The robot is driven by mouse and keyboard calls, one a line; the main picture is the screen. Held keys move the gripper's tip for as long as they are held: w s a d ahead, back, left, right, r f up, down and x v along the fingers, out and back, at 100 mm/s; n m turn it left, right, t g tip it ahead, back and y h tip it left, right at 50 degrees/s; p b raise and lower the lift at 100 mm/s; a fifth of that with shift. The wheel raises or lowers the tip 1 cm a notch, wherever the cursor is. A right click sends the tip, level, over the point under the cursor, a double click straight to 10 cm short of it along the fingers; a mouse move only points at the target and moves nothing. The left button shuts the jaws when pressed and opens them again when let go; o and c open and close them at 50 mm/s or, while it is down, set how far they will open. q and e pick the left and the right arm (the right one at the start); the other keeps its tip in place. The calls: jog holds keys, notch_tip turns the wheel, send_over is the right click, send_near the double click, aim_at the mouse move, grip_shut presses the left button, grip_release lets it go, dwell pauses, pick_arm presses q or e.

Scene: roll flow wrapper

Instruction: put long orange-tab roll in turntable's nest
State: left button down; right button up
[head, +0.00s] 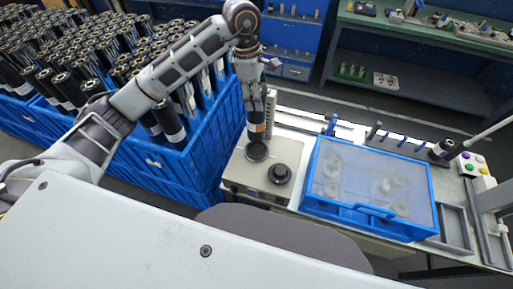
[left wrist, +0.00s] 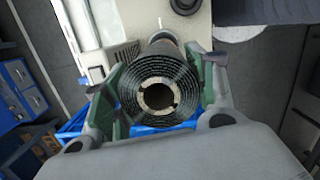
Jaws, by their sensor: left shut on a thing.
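My left gripper (head: 258,104) points down and is shut on a dark roll with an orange band and a pale band (head: 257,128). The roll hangs upright over a dark round seat (head: 257,152) on the beige turntable unit (head: 245,172). I cannot tell whether its lower end touches the seat. In the left wrist view, the green-padded fingers of the left gripper (left wrist: 158,98) flank the roll (left wrist: 158,88), whose wound end and hollow core face the camera. Its lower end is hidden there. My right gripper is not in view.
A black stepped knob (head: 280,174) stands on the unit beside the seat. A blue-framed clear-lidded box (head: 368,190) is close on the right. Blue crates (head: 180,165) full of upright dark rolls stand left. A colored button box (head: 474,164) is far right.

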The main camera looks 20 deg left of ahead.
aim_at(256, 119)
pick_arm(q)
notch_tip(256, 119, down, 6)
jog(key=p, duration=0.1)
dwell(0.6)
jog(key=shift+w+f, duration=0.1)
jog(key=shift+f, duration=0.05)
jog(key=shift+f+p, duration=0.6)
jog(key=shift+f, duration=1.3)
jog(key=c, duration=0.5)
grip_release()
